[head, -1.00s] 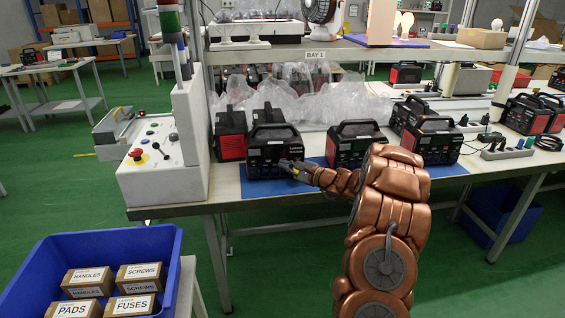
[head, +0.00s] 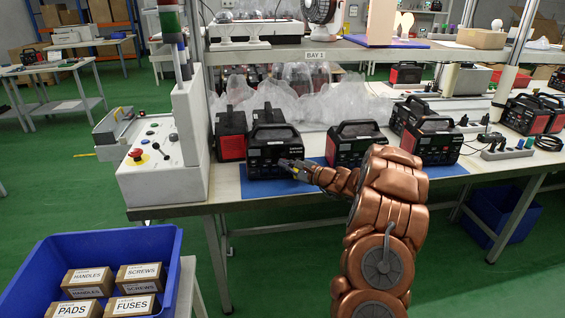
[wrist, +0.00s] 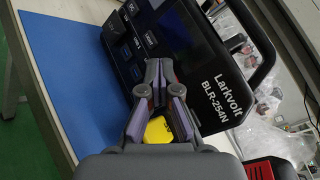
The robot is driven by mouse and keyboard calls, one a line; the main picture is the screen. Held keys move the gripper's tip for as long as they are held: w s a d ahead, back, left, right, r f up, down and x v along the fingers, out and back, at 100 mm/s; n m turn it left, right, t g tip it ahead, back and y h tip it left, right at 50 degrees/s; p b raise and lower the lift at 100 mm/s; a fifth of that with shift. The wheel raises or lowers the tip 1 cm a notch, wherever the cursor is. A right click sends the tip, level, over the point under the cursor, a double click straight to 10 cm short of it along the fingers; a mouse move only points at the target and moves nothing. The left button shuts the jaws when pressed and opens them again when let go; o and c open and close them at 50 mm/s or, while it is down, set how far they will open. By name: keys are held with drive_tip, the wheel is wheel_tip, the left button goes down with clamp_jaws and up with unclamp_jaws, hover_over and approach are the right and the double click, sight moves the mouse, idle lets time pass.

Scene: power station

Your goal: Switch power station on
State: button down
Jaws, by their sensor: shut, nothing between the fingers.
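A black power station (head: 262,139) with a carry handle stands on a blue mat (head: 232,190) on the bench. In the wrist view its front (wrist: 208,62) reads "Larkvolt BLR-254N" and has a dark bluish screen (wrist: 180,28) and several buttons beside it. My gripper (head: 284,163) is at the right part of its front face. In the wrist view my gripper (wrist: 160,68) is shut and empty, its fingertips close to the panel below the screen. They hide part of the panel, and I cannot tell whether they touch it. A yellow part shows between the finger bases.
A red-and-black unit (head: 229,146) stands close on the left. A white control box (head: 160,178) with a red button is at the bench's left end. Clear plastic bags lie behind.

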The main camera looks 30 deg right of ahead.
drive_tip(key=shift+s, duration=0.15)
drive_tip(key=shift+s+a+f+b, duration=0.2)
drive_tip(key=shift+s+b, duration=0.15)
drive_tip(key=shift+b, duration=0.25)
drive_tip(key=shift+s+a+r, duration=0.15)
drive_tip(key=shift+s, duration=0.1)
drive_tip(key=shift+s+b, duration=0.1)
drive_tip(key=shift+b, duration=0.2)
drive_tip(key=shift+s+a+b, duration=0.5)
drive_tip(key=shift+s+b, duration=0.35)
drive_tip(key=shift+s+a+b, duration=0.45)
drive_tip(key=shift+s+b, duration=0.15)
drive_tip(key=shift+s, duration=0.25)
drive_tip(key=shift+s+a+b, duration=0.45)
drive_tip(key=shift+s+b, duration=0.15)
drive_tip(key=shift+s, duration=0.25)
